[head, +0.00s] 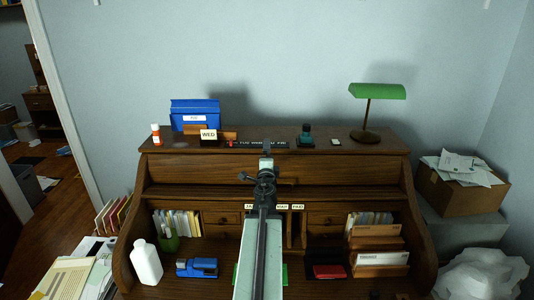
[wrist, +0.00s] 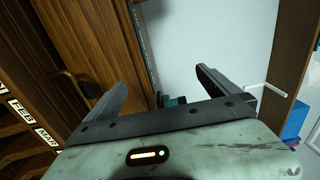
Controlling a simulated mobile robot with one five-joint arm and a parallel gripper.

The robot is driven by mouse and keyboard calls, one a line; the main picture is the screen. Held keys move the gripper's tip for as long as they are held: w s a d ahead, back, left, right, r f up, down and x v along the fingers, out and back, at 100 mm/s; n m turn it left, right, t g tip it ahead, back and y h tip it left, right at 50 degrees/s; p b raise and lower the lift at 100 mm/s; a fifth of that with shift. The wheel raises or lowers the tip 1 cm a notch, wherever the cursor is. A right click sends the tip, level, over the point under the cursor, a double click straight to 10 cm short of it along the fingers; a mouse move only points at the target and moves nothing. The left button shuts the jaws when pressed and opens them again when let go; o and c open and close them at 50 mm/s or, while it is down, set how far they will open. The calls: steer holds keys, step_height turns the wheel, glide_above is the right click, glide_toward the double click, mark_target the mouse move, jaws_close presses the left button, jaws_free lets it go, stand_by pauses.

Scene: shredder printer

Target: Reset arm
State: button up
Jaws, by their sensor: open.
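My gripper (head: 267,165) is at the end of my arm, which reaches forward over the middle of the wooden roll-top desk (head: 170,165). In the wrist view my gripper (wrist: 165,85) has its two dark fingers spread wide apart, with nothing held between them. Its tip in the head view is near the desk's upper shelf; I cannot tell whether it touches anything. A dark teal object (wrist: 174,101) shows small beyond the gripper in the wrist view.
A green lamp (head: 378,92), blue box (head: 195,113) and orange bottle (head: 156,134) stand on the desk top. Below are a white bottle (head: 146,262), blue stapler (head: 197,267) and wooden letter holder (head: 378,257). A cardboard box (head: 455,197) of papers is at right.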

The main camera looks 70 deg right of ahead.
stand_by(0.4)
steer(key=w+a+n+t+y, duration=0.2)
steer(key=w+a+t, duration=0.1)
steer(key=w+a, duration=0.8)
steer(key=w+a+n+t+y, duration=0.25)
steer(key=w+a, duration=0.35)
steer(key=w, duration=1)
steer(key=w+a+f+m+y, duration=0.15)
steer(key=w+a+m, duration=0.5)
steer(key=a, duration=0.65)
steer(key=w+a+f+m+y, duration=0.15)
steer(key=w+a+m, duration=0.25)
steer(key=w+a, duration=0.65)
steer(key=s+a+f+m+g+y, duration=0.2)
steer(key=a+f+m, duration=0.45)
steer(key=a, duration=0.35)
steer(key=s+a+f+m+g+y, duration=0.2)
steer(key=a+f+m, duration=0.4)
steer(key=a+m, duration=0.25)
steer(key=s+a+f+m+g+y, duration=0.2)
steer(key=s+a+f+m+g, duration=0.2)
steer(key=m, duration=0.5)
steer(key=s+a+f+m+g+y, duration=0.3)
steer(key=s+a+f+m+g, duration=0.1)
steer(key=s+a+m, duration=0.5)
steer(key=shift+s+f+m, duration=0.15)
steer(key=shift+s+m, duration=0.45)
steer(key=shift+s, duration=0.05)
